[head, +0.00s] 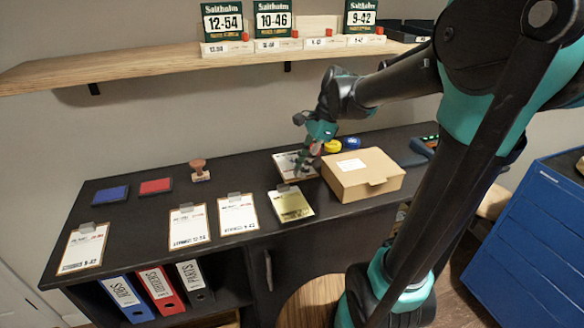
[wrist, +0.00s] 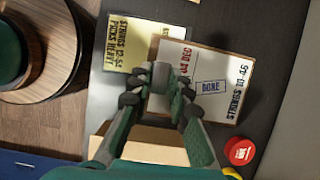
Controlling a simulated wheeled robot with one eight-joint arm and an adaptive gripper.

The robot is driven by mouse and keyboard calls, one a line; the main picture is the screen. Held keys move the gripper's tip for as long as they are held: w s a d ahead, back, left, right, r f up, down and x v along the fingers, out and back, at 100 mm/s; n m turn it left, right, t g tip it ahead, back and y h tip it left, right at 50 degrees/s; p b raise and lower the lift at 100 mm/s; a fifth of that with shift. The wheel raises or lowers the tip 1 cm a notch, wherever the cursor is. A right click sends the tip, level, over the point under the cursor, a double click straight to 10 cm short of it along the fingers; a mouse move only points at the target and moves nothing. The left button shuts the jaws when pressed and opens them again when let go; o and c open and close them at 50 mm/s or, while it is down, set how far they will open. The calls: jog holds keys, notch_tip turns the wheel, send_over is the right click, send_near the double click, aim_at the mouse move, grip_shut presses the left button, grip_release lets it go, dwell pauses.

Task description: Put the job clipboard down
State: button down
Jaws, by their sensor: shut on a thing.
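The job clipboard (wrist: 205,85) has a white sheet with red writing, a blue DONE stamp and a line that seems to read STRINGS 10-46. My gripper (wrist: 160,80) is shut on it at its clip end. In the head view, my gripper (head: 304,165) holds the clipboard (head: 286,163) over the back of the dark counter (head: 240,178), left of the cardboard box. I cannot tell whether it touches the counter. Part of the clipboard is hidden by the fingers. A clipboard with a yellow sheet (head: 290,204) lies just in front, and it also shows in the wrist view (wrist: 128,45).
Three white-sheeted clipboards (head: 188,227) lie along the counter's front left. Blue (head: 111,194) and red (head: 155,186) ink pads and a wooden stamp (head: 199,170) stand behind. The cardboard box (head: 362,178) is close on the right. A wooden shelf (head: 150,66) hangs above.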

aim_at(291, 158)
jog(key=w, duration=0.3)
jog(key=w+a, duration=0.1)
jog(key=w, duration=0.1)
jog(key=w+a, duration=0.1)
jog(key=w, duration=0.2)
jog(key=shift+w+a, duration=0.25)
jog(key=shift+w, duration=0.1)
notch_tip(291, 158, down, 2)
jog(key=shift+f, duration=2.2)
jog(key=shift+w+f, duration=0.2)
jog(key=shift+f, duration=0.1)
jog(key=shift+f, duration=0.1)
jog(key=c, duration=1.4)
grip_release()
jog(key=shift+v, duration=3.8)
